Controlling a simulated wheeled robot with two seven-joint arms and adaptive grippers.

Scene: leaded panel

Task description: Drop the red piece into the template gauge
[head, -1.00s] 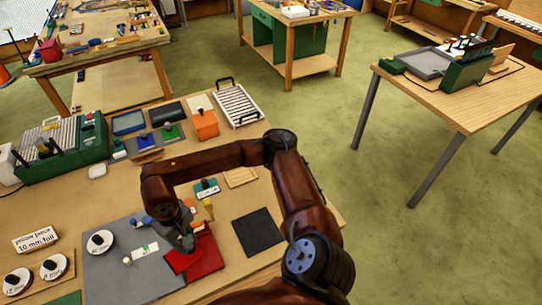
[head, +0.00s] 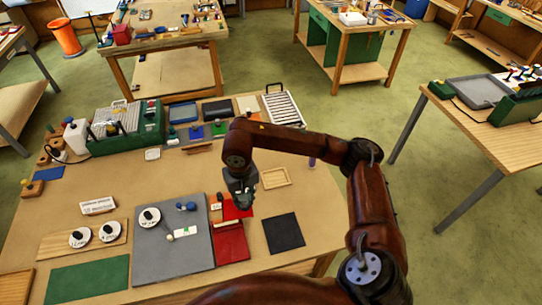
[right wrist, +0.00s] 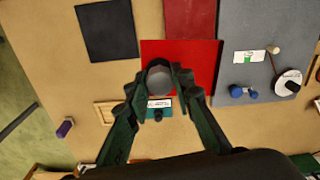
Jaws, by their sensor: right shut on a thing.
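The bright red flat square piece (head: 236,210) is in my right gripper (head: 240,199), beyond the dark red mat. In the right wrist view the right gripper (right wrist: 160,75) is shut on a round grey grip over the red piece (right wrist: 200,62). The piece looks raised above the table, though its height is hard to judge. A shallow wooden frame (head: 275,178), perhaps the template gauge, lies to the right of the gripper. It also shows at the left in the right wrist view (right wrist: 104,113). My left gripper is out of view.
The dark red mat (head: 231,246) lies between a grey board (head: 165,262) and a black square (head: 284,233). A teal block with a white label (right wrist: 158,113) is close to the gripper. A white slatted rack (head: 283,108) stands farther back.

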